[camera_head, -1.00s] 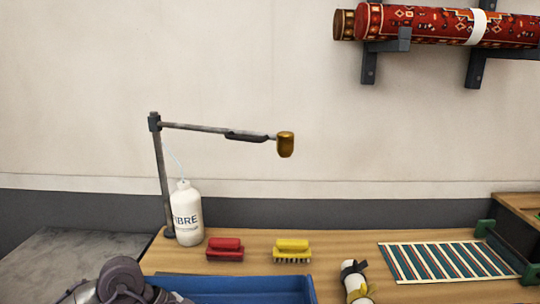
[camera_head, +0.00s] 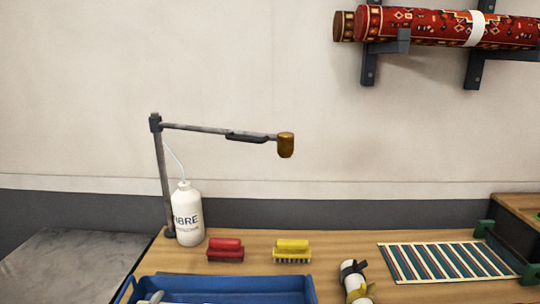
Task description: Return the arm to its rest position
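Neither of my grippers shows in the head view now, and no part of either arm can be seen. The wooden bench (camera_head: 330,255) lies below, where an arm of mine was seen at the lower left before. The blue tray (camera_head: 235,284) on the bench's front edge is cut off by the bottom of the picture. Part of a pale grey object (camera_head: 152,298) shows inside its left end, too cropped to name.
A white bottle (camera_head: 187,213) stands by a metal post with a jointed arm (camera_head: 205,129) ending in a brass head (camera_head: 286,145). Red brush (camera_head: 225,250), yellow brush (camera_head: 292,251), banded white roll (camera_head: 354,282) and striped piece (camera_head: 447,262) lie on the bench. Rolled rugs (camera_head: 430,24) hang above.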

